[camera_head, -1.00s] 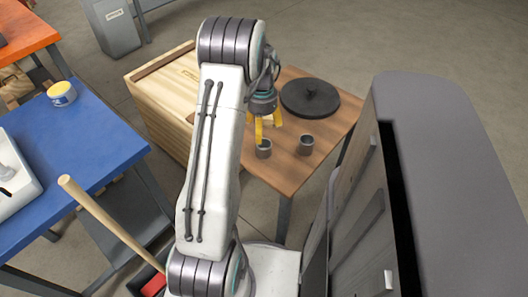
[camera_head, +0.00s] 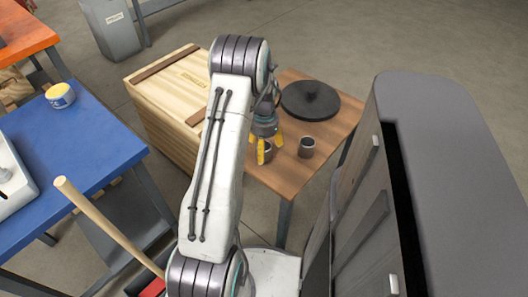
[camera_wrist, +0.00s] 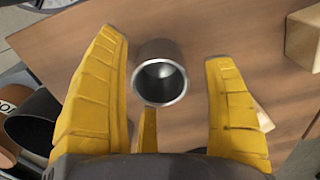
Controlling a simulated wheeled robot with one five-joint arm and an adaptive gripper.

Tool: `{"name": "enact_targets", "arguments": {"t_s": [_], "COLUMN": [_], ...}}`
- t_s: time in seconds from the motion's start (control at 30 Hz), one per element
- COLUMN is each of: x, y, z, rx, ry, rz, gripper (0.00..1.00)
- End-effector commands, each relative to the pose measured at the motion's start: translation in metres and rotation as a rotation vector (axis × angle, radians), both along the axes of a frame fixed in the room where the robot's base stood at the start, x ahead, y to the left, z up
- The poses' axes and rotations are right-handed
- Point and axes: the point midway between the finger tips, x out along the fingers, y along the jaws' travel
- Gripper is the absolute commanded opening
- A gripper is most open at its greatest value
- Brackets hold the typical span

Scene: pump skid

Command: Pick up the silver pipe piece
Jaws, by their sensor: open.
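A silver pipe piece (camera_wrist: 160,75), a short hollow cylinder, stands on the brown table (camera_wrist: 225,25). In the wrist view it lies between the outer yellow fingers of my gripper (camera_wrist: 165,50), with its open end facing the camera. The fingers are spread, with gaps on both sides of the pipe.
A black round lid-like disc (camera_head: 310,100) lies behind the cylinders. A wooden crate (camera_head: 175,95) stands left of the table. In the wrist view a wooden block (camera_wrist: 303,40) is at right and a dark cylinder (camera_wrist: 35,122) at left. A grey cabinet (camera_head: 430,130) stands at right.

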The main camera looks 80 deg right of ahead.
Motion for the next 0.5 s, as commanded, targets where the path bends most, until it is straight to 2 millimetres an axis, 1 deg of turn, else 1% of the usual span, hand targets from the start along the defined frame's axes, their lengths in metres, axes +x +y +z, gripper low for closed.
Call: {"name": "enact_targets", "arguments": {"t_s": [0.17,0.5], "x": [0.0,-0.0001], "y": [0.0,-0.0001], "z": [0.0002,0.0005], "rx": [0.0,0.0], "ry": [0.0,0.0], "rz": [0.0,0.0], "gripper": [0.76,0.46]}}
